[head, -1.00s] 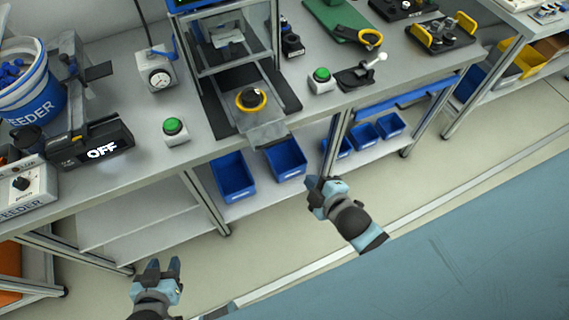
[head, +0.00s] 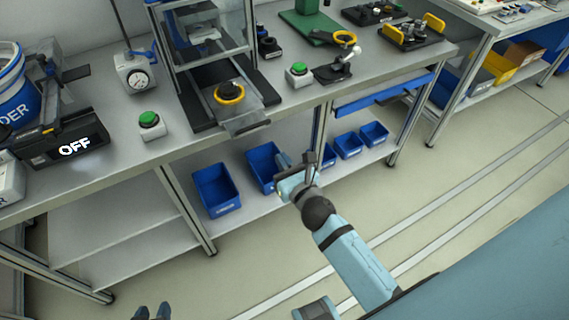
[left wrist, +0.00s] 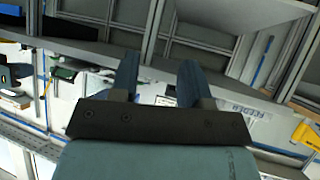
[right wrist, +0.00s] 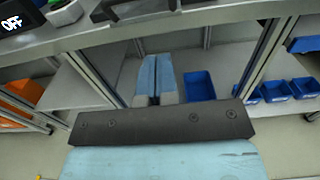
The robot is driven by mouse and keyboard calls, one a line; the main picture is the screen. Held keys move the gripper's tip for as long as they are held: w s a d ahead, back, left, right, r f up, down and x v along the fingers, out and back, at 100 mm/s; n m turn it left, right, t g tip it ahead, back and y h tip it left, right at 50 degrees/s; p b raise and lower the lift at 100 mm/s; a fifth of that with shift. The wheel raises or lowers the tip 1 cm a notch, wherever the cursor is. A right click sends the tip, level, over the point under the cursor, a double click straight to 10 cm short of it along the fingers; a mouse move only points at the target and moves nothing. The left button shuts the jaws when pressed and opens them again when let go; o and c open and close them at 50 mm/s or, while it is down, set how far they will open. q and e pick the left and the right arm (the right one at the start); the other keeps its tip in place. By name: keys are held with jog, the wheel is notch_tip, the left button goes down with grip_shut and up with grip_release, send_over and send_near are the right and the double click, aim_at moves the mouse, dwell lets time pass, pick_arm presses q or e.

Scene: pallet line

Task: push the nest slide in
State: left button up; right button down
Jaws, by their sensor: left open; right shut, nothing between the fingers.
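The nest slide (head: 247,119) is a grey metal plate under the press frame. It is drawn out and its front end overhangs the bench's front edge. A round nest with a yellow ring (head: 229,92) sits on it. My right gripper (head: 296,163) is shut and empty, in front of the bench and below and to the right of the slide's front end, apart from it. Its closed fingers show in the right wrist view (right wrist: 157,80). My left gripper (head: 153,313) is at the bottom edge of the head view, far from the slide; its fingers stand apart in the left wrist view (left wrist: 160,82).
A green button (head: 149,119) stands left of the slide, and another green button (head: 298,69) stands right. Blue bins (head: 216,188) sit on the shelf below. An OFF display (head: 62,144) is at the left. The floor before the bench is clear.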

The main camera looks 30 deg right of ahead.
send_near(256, 122)
jog(key=w, duration=0.4)
jog(key=shift+w+f, duration=0.35)
jog(key=shift+w, duration=0.2)
jog(key=w, duration=0.5)
jog(key=shift+a+b, duration=0.1)
jog(key=shift+b, duration=0.2)
